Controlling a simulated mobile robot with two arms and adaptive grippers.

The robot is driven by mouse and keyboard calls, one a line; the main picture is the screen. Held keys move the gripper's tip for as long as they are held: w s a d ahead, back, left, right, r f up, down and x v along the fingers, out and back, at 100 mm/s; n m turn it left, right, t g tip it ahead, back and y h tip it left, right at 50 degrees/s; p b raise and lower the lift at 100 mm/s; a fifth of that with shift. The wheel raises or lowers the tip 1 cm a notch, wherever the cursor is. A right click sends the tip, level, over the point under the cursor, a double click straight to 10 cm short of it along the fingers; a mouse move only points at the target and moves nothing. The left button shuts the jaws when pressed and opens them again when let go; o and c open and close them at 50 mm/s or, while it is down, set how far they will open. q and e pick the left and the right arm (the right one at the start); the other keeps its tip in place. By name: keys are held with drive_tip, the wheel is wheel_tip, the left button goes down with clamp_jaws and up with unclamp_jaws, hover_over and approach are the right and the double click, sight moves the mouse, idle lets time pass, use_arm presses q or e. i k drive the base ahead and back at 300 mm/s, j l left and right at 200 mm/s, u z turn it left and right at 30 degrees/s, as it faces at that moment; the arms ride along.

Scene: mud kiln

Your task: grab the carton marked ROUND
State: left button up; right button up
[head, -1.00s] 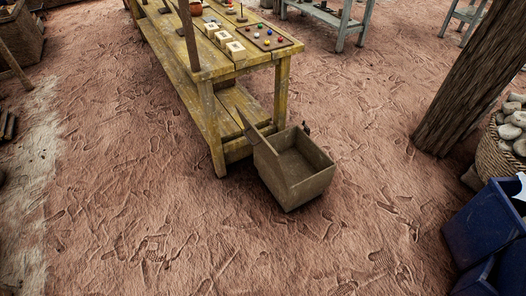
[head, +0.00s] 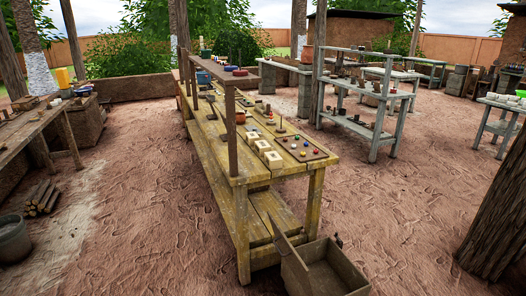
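Three small cream boxes stand in a row on the near part of the yellow wooden workbench (head: 222,166): a near one (head: 274,160), a middle one (head: 262,147) and a far one (head: 252,136). They may be cartons, but no marking is readable on them at this distance, so I cannot tell which, if any, is marked ROUND. Neither of my grippers is in view.
A board with small colored balls (head: 301,150) lies right of the boxes. An open wooden crate (head: 325,270) stands on the ground at the bench's near end. Grey shelves (head: 375,133) stand at right, a tree trunk (head: 497,215) at far right.

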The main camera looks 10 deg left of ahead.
sight(261, 147)
drive_tip(key=i+l+u, duration=0.35)
drive_tip(key=l, duration=0.25)
drive_tip(key=i+l+u, duration=0.4)
drive_tip(key=l, duration=0.3)
drive_tip(key=i+l+u, duration=0.2)
drive_tip(key=l, duration=0.2)
drive_tip(key=i+l+u, duration=0.1)
drive_tip(key=l+u, duration=0.3)
drive_tip(key=l, duration=0.55)
drive_tip(key=l+u, duration=0.4)
drive_tip(key=l, duration=0.55)
drive_tip(key=k+l+u, duration=0.15)
drive_tip(key=l+u, duration=0.25)
drive_tip(key=l, duration=0.55)
drive_tip(key=l+u, duration=0.25)
drive_tip(key=l, duration=0.3)
drive_tip(key=i+l+u, duration=0.2)
drive_tip(key=l, duration=0.3)
drive_tip(key=k+l+u, duration=0.25)
drive_tip(key=l, duration=0.3)
drive_tip(key=l+u, duration=0.2)
drive_tip(key=l, duration=0.35)
drive_tip(key=l+u, duration=0.25)
drive_tip(key=l, duration=0.25)
drive_tip(key=k+l+u, duration=0.2)
drive_tip(key=l, duration=0.3)
